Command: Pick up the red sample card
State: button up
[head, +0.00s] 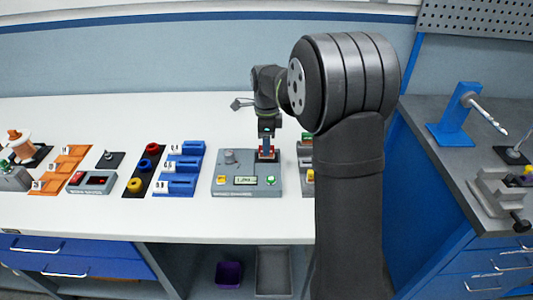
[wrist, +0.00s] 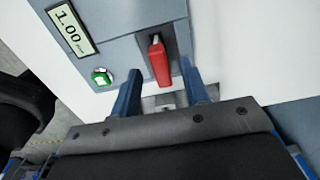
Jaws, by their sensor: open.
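The red sample card (wrist: 158,62) stands on edge in a dark slot on a grey instrument in the wrist view. The grey instrument (head: 232,188) sits on the white bench in the head view. My gripper (wrist: 160,75) is open, with one blue finger on each side of the card's near end and visible gaps to it. In the head view my gripper (head: 266,150) points down over the instrument's back right corner, and mostly hides the card there. How deep the card sits in the slot is hidden.
The instrument has a display (wrist: 73,28), a green button (wrist: 102,77) and a knob (head: 231,157). Blue numbered holders (head: 180,168) stand to its left. Another grey device (head: 306,165) stands close on its right, partly behind my arm. The bench behind is clear.

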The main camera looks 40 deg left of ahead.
jog(key=shift+f, duration=1.55)
grip_shut()
jog(key=shift+r, duration=0.1)
jog(key=shift+w+a+r, duration=0.1)
jog(key=shift+r, duration=0.45)
jog(key=r, duration=0.2)
jog(key=d+r, duration=0.1)
jog(key=shift+w+r, duration=0.25)
jog(key=shift+r, duration=0.05)
jog(key=w+d+r, duration=0.4)
jog(key=d+r, duration=0.2)
jog(key=d, duration=0.3)
jog(key=shift+w+d, duration=0.2)
jog(key=shift+d, duration=0.15)
jog(key=shift+r, duration=0.25)
